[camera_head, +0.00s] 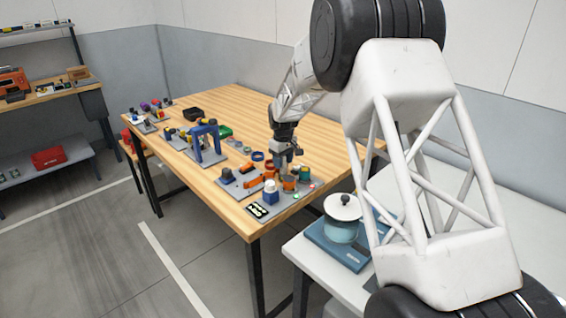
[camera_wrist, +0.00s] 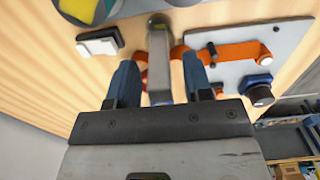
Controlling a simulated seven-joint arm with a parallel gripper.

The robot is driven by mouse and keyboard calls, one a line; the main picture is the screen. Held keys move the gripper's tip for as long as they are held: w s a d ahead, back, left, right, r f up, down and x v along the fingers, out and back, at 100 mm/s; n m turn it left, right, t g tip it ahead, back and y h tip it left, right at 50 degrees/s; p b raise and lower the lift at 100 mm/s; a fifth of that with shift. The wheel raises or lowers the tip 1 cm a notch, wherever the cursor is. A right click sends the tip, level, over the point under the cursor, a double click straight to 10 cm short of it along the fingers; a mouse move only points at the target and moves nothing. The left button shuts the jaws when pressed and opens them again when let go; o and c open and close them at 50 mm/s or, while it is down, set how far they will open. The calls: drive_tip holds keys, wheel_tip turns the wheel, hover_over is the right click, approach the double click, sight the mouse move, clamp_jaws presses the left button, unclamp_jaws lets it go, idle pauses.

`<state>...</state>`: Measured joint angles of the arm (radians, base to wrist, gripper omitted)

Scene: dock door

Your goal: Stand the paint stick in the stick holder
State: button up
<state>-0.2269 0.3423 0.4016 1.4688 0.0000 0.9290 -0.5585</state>
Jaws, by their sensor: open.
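My gripper (camera_head: 286,160) is over the near right part of the wooden table, among several small items. In the wrist view its two blue fingers (camera_wrist: 160,62) are apart. A grey upright piece (camera_wrist: 159,68) shows in the gap between them, with clear space on both sides. An orange bar (camera_wrist: 236,52) runs from near the right finger across a grey plate. I cannot tell for sure which thing is the paint stick or the stick holder; the items under the gripper are small and partly hidden in the head view.
The grey plate (camera_wrist: 226,76) carries a dark blue knob (camera_wrist: 259,91). A blue-and-white bottle (camera_head: 271,193) stands near the table's front corner. A blue arch (camera_head: 205,143) stands farther left. A glass pot (camera_head: 342,220) is on the white side table. The table's back right area is bare.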

wheel_tip(320, 180, up, 12)
drive_tip(key=shift+f, duration=0.2)
idle(0.4)
idle(0.5)
drive_tip(key=s+d+r+m, duration=0.1)
drive_tip(key=s+d+r, duration=0.3)
drive_tip(key=s, duration=0.5)
drive_tip(key=s+d+r+m+t, duration=0.1)
drive_tip(key=s+d+r+m, duration=0.1)
drive_tip(key=s+d+r, duration=0.45)
drive_tip(key=s+d+r+m, duration=0.1)
drive_tip(key=s+d+r, duration=0.2)
drive_tip(key=s, duration=0.8)
drive_tip(key=s+d+f+m, duration=0.1)
drive_tip(key=s+d+f, duration=0.1)
drive_tip(key=s, duration=0.8)
drive_tip(key=s+d+f+m+t, duration=0.1)
drive_tip(key=s+d+f+m, duration=0.1)
drive_tip(key=s, duration=0.9)
drive_tip(key=s+d+f+m, duration=0.1)
drive_tip(key=s+d+m, duration=0.1)
drive_tip(key=s, duration=0.9)
drive_tip(key=shift+s+d+f+t, duration=0.2)
drive_tip(key=shift+d+f+t, duration=0.15)
drive_tip(key=shift+d, duration=0.3)
